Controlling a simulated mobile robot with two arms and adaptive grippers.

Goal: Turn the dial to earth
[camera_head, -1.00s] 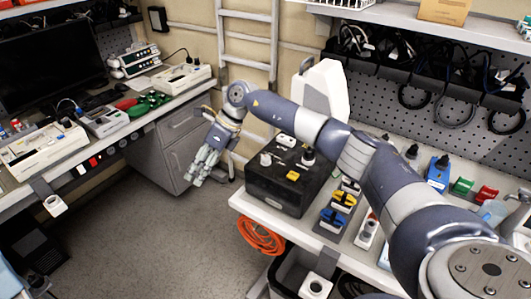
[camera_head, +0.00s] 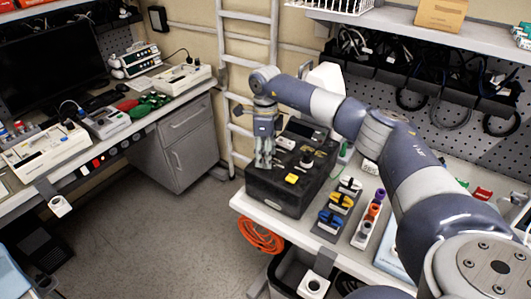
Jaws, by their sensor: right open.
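A black box-shaped device (camera_head: 283,195) stands on the front left corner of the right bench. Its top carries a dark knob (camera_head: 307,160), a yellow part (camera_head: 292,179) and small pale fittings. I cannot tell which of these is the dial, and no earth marking is readable. My right gripper (camera_head: 264,163) points down at the left part of the device's top and hides some of it. It is open, with nothing seen between its fingers. Whether the fingertips touch the top is unclear. My left gripper is not in view.
Blue and yellow clamps (camera_head: 338,203) and a white holder (camera_head: 368,222) stand right of the device. An orange cable coil (camera_head: 260,236) hangs below the bench edge. A ladder (camera_head: 246,50) is behind.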

